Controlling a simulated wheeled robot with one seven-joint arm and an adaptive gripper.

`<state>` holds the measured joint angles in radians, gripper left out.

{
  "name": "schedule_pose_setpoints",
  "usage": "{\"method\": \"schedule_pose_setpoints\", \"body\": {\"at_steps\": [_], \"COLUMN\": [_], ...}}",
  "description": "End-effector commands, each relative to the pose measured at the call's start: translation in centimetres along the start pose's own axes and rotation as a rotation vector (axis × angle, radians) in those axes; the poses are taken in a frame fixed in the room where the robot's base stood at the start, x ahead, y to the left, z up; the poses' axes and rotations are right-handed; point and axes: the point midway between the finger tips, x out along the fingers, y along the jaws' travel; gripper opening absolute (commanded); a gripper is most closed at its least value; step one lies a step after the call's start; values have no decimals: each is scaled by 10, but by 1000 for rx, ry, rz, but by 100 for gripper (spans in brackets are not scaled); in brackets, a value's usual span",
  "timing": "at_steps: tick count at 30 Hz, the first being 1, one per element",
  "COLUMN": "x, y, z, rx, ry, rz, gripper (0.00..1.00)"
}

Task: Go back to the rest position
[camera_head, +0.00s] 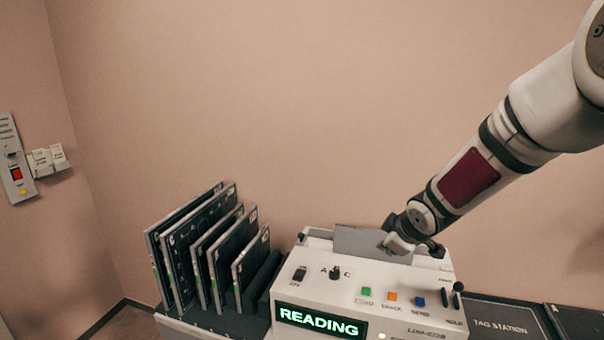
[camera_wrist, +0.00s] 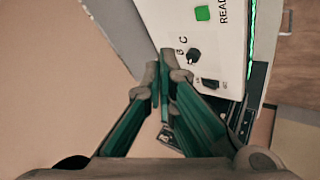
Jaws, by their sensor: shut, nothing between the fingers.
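My gripper (camera_head: 402,240) is at the top back of the white reader machine (camera_head: 340,290) in the head view. It is beside a grey upright plate (camera_head: 358,241) at the machine's back edge; whether they touch cannot be told. In the wrist view my gripper (camera_wrist: 163,68) shows its fingers together with nothing between them, over the machine's white top (camera_wrist: 165,18). My arm reaches in from the upper right.
A rack (camera_head: 190,326) with several upright dark cassettes (camera_head: 180,255) stands left of the machine. The machine's display (camera_head: 320,321) reads READING in green. A dark TAG STATION mat (camera_head: 500,322) lies to the right. A switch panel (camera_head: 15,165) is on the left wall.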

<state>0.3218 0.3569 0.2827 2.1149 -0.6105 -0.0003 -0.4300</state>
Motion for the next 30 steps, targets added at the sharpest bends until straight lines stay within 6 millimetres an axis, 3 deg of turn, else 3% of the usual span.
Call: {"method": "schedule_pose_setpoints", "body": {"at_steps": [1,8,14,18,24,30], "x": [-23,-116,-192,-239,-290,-316], "y": [4,-2,-28,-58,-110,-148], "z": [-1,12,27,39,56,67], "rx": [29,232,437,590,790,909], "ry": [-28,-146,-199,-213,-209,-201], "rz": [22,80,103,92,32,-35], "gripper": [0,0,0,0,0,0]}}
